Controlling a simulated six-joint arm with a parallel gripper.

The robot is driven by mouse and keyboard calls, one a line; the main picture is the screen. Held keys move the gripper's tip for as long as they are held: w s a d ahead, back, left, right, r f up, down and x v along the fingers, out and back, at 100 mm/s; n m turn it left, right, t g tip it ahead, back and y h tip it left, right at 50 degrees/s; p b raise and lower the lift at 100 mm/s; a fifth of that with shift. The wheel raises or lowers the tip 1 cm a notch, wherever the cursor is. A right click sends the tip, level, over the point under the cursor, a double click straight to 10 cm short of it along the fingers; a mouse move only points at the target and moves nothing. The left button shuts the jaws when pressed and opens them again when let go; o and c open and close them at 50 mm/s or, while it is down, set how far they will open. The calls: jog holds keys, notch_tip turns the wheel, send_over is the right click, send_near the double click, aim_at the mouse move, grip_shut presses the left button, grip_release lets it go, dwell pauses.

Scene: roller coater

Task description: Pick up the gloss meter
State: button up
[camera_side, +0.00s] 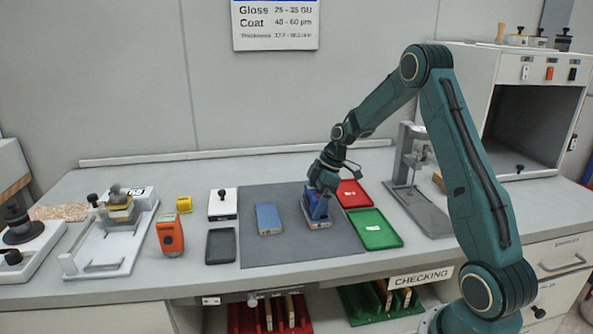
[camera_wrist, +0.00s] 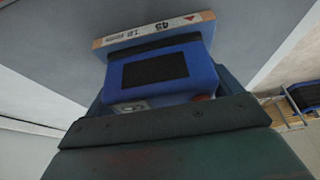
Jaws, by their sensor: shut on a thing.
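A blue panel (camera_side: 268,218) lies left on the mat. A red tray (camera_side: 352,193) and a green tray (camera_side: 374,229) lie close on the right. An orange device (camera_side: 170,235) stands left. A grey stand (camera_side: 412,165) and a booth (camera_side: 525,125) rise behind right.

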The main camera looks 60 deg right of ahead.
jog(key=shift+r, duration=0.2)
notch_tip(320, 180, up, 20)
jog(key=shift+f, duration=0.2)
dwell(0.5)
dwell(0.6)
send_over(260, 215)
jog(key=s, duration=0.1)
jog(key=f, duration=1)
jog(key=d+f, duration=0.1)
jog(key=f, duration=0.4)
jog(key=shift+f, duration=0.2)
jog(key=shift+f, duration=0.1)
jog(key=shift+f, duration=2.05)
jog(key=shift+f, duration=0.1)
